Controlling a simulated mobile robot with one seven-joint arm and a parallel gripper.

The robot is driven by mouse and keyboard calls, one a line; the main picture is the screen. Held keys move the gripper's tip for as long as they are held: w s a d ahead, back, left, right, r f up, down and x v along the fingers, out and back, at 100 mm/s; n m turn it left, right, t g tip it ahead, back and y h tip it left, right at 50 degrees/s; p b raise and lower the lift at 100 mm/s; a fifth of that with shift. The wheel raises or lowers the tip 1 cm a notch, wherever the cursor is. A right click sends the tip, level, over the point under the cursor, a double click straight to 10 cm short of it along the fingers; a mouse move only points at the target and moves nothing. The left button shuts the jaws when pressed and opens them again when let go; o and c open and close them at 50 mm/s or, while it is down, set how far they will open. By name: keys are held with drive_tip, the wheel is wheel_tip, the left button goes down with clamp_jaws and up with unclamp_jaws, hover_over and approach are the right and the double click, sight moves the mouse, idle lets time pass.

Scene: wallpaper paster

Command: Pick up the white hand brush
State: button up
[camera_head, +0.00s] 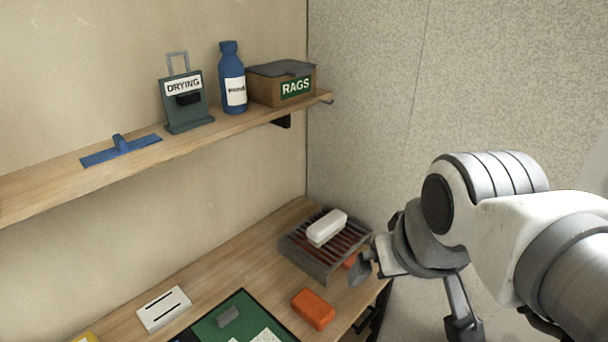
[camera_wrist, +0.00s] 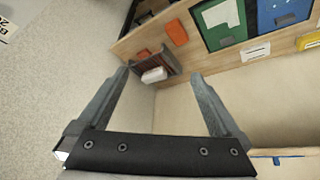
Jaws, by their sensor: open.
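A white block-shaped object, which looks like the white hand brush (camera_head: 327,227), lies on top of a grey slatted rack (camera_head: 318,268) at the back right of the wooden bench. Its underside is hidden. In the wrist view the white brush (camera_wrist: 154,75) shows small and distant, framed between my fingertips. My gripper (camera_head: 410,298) is open and empty, in front of and to the right of the rack, apart from the brush. Both fingers of my gripper (camera_wrist: 160,82) show spread in the wrist view.
An orange block (camera_head: 313,309) lies in front of the rack, beside a green mat (camera_head: 205,329). A white slotted block (camera_head: 164,308) lies further left. Above, a wooden shelf (camera_head: 60,180) carries a rags box (camera_head: 270,88), blue bottle (camera_head: 231,75) and drying stand (camera_head: 188,108). A wall stands right.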

drive_tip(key=w+r+n+g+h, duration=0.1)
drive_tip(key=w+r+n+h, duration=0.15)
drive_tip(key=w+n, duration=0.7)
drive_tip(key=n+g+b, duration=0.2)
drive_tip(key=n, duration=1.4)
hover_over(327, 221)
drive_tip(key=s+a, duration=0.3)
drive_tip(key=a, duration=0.2)
wheel_tip(327, 221, down, 18)
drive_tip(key=shift+h, duration=0.35)
drive_tip(key=x, duration=1.2)
drive_tip(key=shift+d+f, duration=0.15)
drive_tip(key=shift+f, duration=0.05)
drive_tip(key=shift+s+x, duration=0.15)
drive_tip(key=shift+x, duration=1.2)
drive_tip(key=shift+s+x, duration=0.2)
drive_tip(key=shift+x, duration=1.15)
drive_tip(key=c, duration=1.5)
